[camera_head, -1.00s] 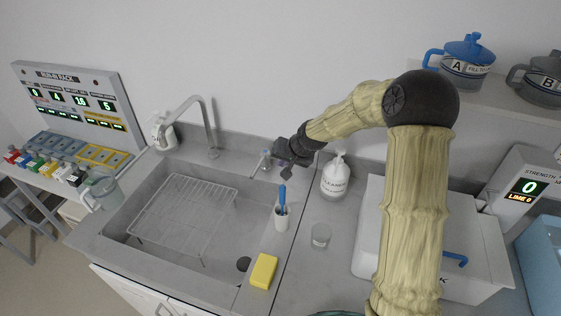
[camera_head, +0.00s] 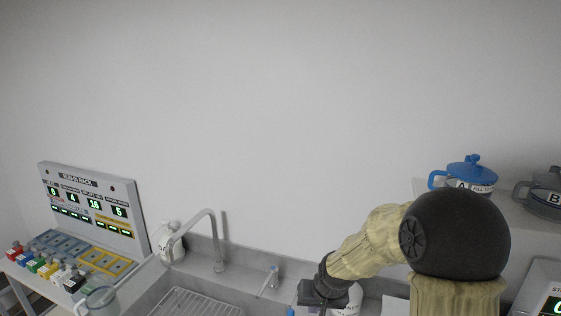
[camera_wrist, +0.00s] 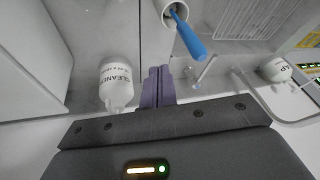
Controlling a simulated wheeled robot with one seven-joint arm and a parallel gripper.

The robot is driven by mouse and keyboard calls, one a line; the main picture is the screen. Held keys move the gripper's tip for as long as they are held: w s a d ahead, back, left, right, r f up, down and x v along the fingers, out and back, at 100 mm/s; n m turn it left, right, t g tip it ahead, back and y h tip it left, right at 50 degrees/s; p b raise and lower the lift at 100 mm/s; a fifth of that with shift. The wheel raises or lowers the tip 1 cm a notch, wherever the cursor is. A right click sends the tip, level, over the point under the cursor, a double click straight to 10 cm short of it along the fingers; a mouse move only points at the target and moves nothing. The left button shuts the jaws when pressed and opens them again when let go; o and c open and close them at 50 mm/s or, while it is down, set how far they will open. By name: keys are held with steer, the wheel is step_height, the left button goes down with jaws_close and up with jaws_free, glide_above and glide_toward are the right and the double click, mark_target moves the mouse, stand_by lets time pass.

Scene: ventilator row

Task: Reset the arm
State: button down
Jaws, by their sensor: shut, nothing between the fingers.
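My arm reaches in from the lower right of the head view, bent at a large black joint. My gripper (camera_head: 318,306) is at the bottom edge there, with its tips not clearly seen, in front of the white cleaner bottle (camera_head: 347,299). In the wrist view the two purple fingers (camera_wrist: 157,86) lie together with nothing between them. They point over the counter, between the cleaner bottle (camera_wrist: 117,85) and a white cup (camera_wrist: 178,14) holding a blue-handled brush (camera_wrist: 187,36).
The sink's tap (camera_head: 212,238) and a small lever tap (camera_head: 271,279) stand left of my gripper. A display rack (camera_head: 95,210) is at far left. Blue pot A (camera_head: 468,174) and grey pot B (camera_head: 541,196) sit on a shelf at right. The wall above is bare.

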steer(key=s+d+r, duration=0.1)
steer(key=s+d, duration=0.1)
steer(key=s, duration=0.3)
steer(key=s+d+g+h, duration=0.1)
steer(key=s+d, duration=0.1)
steer(key=s, duration=0.4)
steer(key=s+d+r, duration=0.1)
steer(key=s+d, duration=0.1)
steer(key=s, duration=0.4)
steer(key=shift+d+r+h, duration=0.3)
steer(key=shift+d, duration=0.05)
steer(key=shift+s, duration=0.1)
